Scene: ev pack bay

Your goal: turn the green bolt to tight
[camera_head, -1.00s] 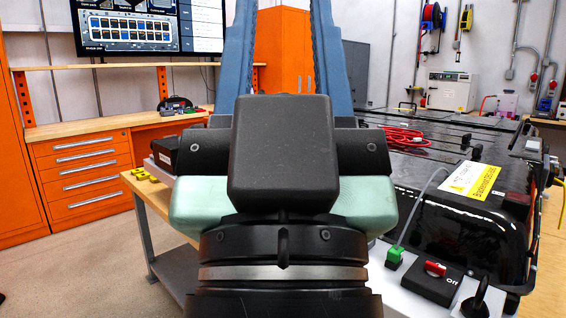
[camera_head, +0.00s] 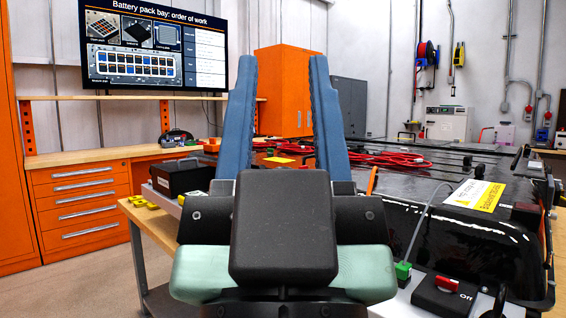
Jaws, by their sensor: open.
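My gripper (camera_head: 281,65) is open and empty, with its two long blue fingers pointing up in the picture and away from me. No green bolt can be made out; my gripper and wrist hide the middle of the view. A large black battery pack (camera_head: 412,206) lies behind and to the right of my gripper. A small green block (camera_head: 402,270) with a grey cable stands at the pack's near side; it looks like a connector, not a bolt.
A black switch box (camera_head: 446,296) with a red knob marked Off sits at front right. Red cables (camera_head: 385,159) and a yellow warning label (camera_head: 476,195) lie on the pack. A black case (camera_head: 181,177) and yellow pieces (camera_head: 143,202) are on the left. Orange drawers (camera_head: 80,200) stand farther left.

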